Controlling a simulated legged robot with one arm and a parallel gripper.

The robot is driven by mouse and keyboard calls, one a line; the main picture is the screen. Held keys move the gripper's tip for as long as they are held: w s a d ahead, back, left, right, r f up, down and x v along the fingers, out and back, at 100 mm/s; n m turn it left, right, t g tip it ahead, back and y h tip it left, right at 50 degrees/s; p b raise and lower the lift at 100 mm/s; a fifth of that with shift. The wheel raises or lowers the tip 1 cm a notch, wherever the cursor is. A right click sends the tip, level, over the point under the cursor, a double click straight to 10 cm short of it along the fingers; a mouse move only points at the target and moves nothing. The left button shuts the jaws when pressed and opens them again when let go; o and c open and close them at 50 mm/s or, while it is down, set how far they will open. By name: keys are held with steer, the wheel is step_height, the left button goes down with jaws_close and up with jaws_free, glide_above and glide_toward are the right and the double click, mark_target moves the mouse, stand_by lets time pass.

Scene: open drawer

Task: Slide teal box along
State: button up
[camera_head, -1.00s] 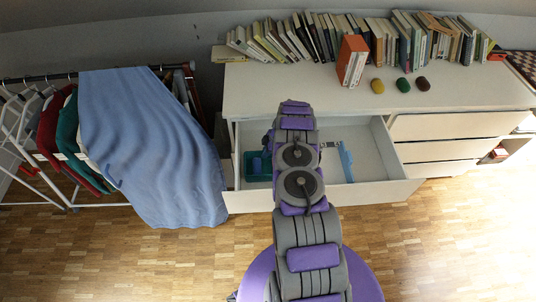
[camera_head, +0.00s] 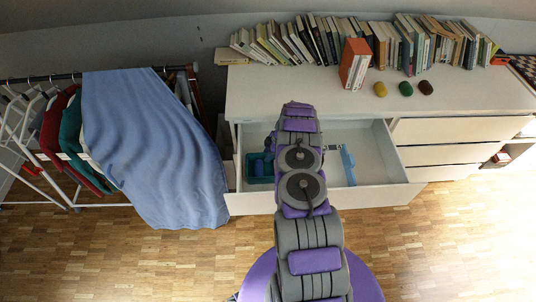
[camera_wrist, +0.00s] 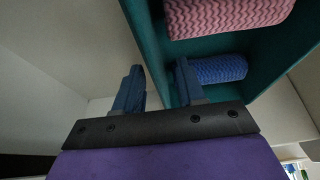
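The teal box (camera_head: 249,180) stands in the left part of the open drawer (camera_head: 290,202), partly hidden by my arm in the head view. In the wrist view the teal box (camera_wrist: 147,38) holds a blue ribbed roll (camera_wrist: 222,69) and a pink wavy-patterned roll (camera_wrist: 230,15). My gripper (camera_wrist: 159,82) has its two blue fingers apart. The box's side wall runs between them, with the right finger on the inner side and the left finger outside. I cannot tell whether the fingers touch the wall. My arm hides the gripper in the head view.
A light blue object (camera_head: 348,165) lies in the drawer right of my arm. Books, an orange box (camera_head: 354,64) and several small coloured lumps stand on the dresser top (camera_head: 270,92). A clothes rack with a blue cloth (camera_head: 155,140) stands to the left.

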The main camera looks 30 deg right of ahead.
steer(key=p+v, duration=0.3)
steer(key=v, duration=1.3)
steer(key=shift+s+d+r, duration=0.15)
steer(key=shift+d+r, duration=0.05)
steer(key=shift+r, duration=0.15)
